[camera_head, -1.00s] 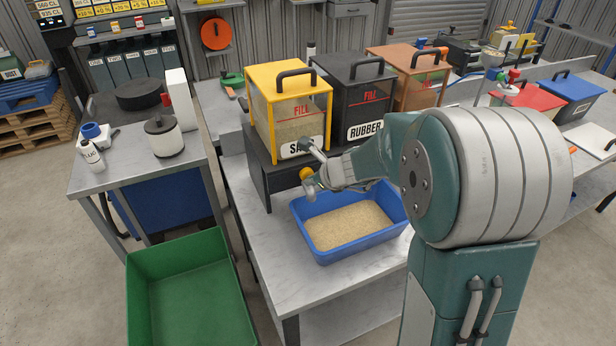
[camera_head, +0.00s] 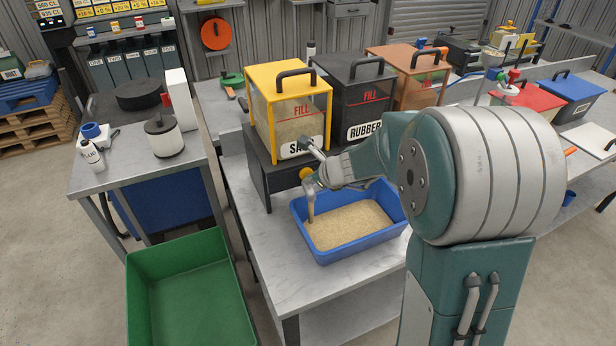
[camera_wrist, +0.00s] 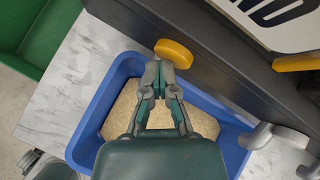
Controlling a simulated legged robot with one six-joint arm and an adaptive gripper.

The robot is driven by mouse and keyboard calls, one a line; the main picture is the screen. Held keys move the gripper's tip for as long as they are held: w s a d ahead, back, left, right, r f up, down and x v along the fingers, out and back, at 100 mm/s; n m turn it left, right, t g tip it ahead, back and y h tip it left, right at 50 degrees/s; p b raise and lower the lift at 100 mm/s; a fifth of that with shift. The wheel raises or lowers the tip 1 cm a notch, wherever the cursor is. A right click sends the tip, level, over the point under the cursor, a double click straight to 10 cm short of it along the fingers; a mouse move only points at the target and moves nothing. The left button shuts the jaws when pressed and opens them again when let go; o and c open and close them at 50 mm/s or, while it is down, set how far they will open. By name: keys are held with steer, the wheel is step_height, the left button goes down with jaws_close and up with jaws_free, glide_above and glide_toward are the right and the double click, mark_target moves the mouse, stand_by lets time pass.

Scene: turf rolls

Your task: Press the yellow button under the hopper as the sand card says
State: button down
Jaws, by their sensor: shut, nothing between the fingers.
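The yellow-framed sand hopper (camera_head: 288,100) stands on a dark stand (camera_head: 265,185), with a red FILL mark and sand behind its clear front. The round yellow button (camera_head: 306,173) is on the stand's front; the wrist view shows it (camera_wrist: 174,53) just past my fingertips. My gripper (camera_wrist: 161,70) is shut and empty. I cannot tell whether it touches the button. A blue tray (camera_head: 325,256) with sand (camera_head: 345,225) sits below. A narrow tan vertical shape (camera_head: 311,206) shows below my wrist over the tray's left end; I cannot tell whether it is falling sand. No sand card is readable.
A black rubber hopper (camera_head: 350,95) and an orange-brown hopper (camera_head: 420,80) stand to the right. A green bin (camera_head: 190,250) is at the front left. A grey fitting (camera_wrist: 262,136) shows right of my gripper. Bare bench lies left of the tray.

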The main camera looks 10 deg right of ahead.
steer(key=shift+s+d, duration=0.15)
steer(key=shift+s, duration=0.8)
steer(key=s, duration=0.2)
steer(key=s+d, duration=0.1)
steer(key=s, duration=0.2)
stand_by(0.5)
